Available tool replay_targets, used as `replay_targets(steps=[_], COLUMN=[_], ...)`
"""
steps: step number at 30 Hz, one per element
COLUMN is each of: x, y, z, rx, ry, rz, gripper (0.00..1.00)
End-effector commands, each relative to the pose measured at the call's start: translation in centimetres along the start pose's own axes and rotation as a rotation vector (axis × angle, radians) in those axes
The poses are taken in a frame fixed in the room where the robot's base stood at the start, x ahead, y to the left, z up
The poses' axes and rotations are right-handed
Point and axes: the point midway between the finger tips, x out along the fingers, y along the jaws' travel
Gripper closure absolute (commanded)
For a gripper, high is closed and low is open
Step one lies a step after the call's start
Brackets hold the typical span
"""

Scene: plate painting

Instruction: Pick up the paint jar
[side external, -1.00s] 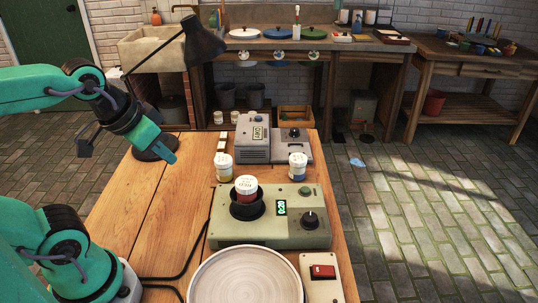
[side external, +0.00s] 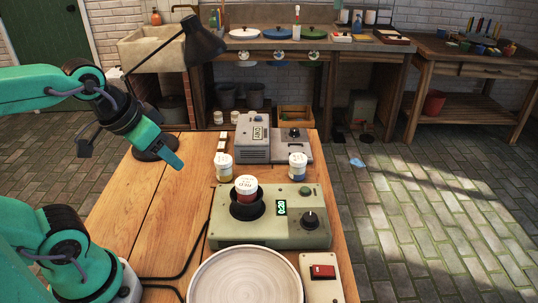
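A paint jar (side external: 246,186) with a white lid and red contents stands in the round black holder (side external: 247,206) of the green machine (side external: 270,231). Another white-lidded jar with a yellow band (side external: 224,167) stands behind it on the left. A jar with a blue band (side external: 298,167) stands behind it on the right. My gripper (side external: 169,156) hangs above the table at the left, its tip pointing down and to the right. It is apart from all the jars and nothing shows in it. I cannot make out the gap between its fingers.
A round pale plate (side external: 245,285) and a box with a red switch (side external: 323,273) are in front of the machine. A grey device (side external: 253,139) stands behind the jars. A black desk lamp (side external: 203,38) rises close behind my gripper. The table's left part is mostly clear.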

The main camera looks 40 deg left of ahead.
Motion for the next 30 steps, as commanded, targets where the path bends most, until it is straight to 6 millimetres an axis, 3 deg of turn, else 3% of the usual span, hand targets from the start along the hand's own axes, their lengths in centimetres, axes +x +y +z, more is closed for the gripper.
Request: replay_targets(steps=[1,4,19,30], x=[0.0,0.0,0.2,2.3], y=[0.0,0.0,0.2,1.2], z=[0.0,0.0,-0.7,-4.4], rx=[0.000,0.000,0.013,0.085], ry=[0.000,0.000,-0.025,-0.161], rz=[0.000,0.000,0.003,0.021], gripper=[0.43,0.26,0.26,0.26])
